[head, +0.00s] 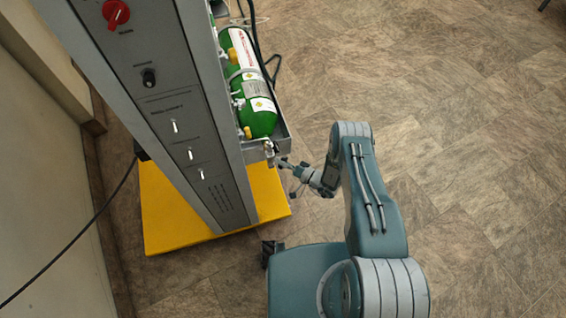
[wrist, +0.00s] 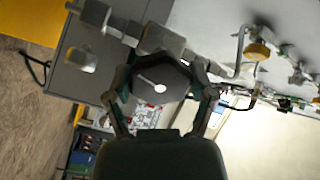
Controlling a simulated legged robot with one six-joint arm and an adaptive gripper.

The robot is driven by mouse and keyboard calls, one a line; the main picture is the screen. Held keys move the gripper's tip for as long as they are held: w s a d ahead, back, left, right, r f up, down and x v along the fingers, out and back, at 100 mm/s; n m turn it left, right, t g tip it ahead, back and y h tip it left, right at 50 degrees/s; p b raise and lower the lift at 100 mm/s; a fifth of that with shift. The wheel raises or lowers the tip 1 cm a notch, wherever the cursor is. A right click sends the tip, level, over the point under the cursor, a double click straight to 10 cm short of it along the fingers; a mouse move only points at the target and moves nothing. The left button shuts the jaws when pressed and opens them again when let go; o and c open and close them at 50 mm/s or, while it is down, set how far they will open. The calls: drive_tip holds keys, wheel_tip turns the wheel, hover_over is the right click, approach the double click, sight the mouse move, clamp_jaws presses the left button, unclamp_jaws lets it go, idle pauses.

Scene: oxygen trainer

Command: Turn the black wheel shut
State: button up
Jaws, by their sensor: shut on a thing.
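The black wheel (wrist: 172,87) is in the middle of the wrist view, dark and round-edged with a pale spoke-like shape at its centre. My gripper (wrist: 158,76) has one finger on each side of it and is shut on its rim. In the head view my gripper (head: 281,164) reaches in from the right to the near end of the tray under the green cylinders. The wheel is too small and too covered to make out there.
A green cylinder (head: 262,118) lies in the tray of a tall grey panel (head: 190,98) with a red knob (head: 115,12) and several switches. The panel stands on a yellow base (head: 165,222). In the wrist view, grey fittings and a brass knob (wrist: 257,51) sit close by. Floor at right is clear.

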drive_tip(key=m, duration=0.4)
drive_tip(key=shift+w+f+m, duration=0.1)
drive_tip(key=shift+w+m, duration=0.05)
drive_tip(key=shift+m, duration=0.25)
drive_tip(key=m, duration=0.3)
drive_tip(key=shift+m, duration=0.3)
drive_tip(key=m, duration=0.4)
drive_tip(key=shift+f+m, duration=0.1)
drive_tip(key=shift+m, duration=0.2)
drive_tip(key=m, duration=0.3)
drive_tip(key=shift+m, duration=0.3)
drive_tip(key=m, duration=0.4)
drive_tip(key=shift+m, duration=0.3)
drive_tip(key=m, duration=0.3)
drive_tip(key=shift+m, duration=0.3)
drive_tip(key=m, duration=0.4)
drive_tip(key=shift+m, duration=2.2)
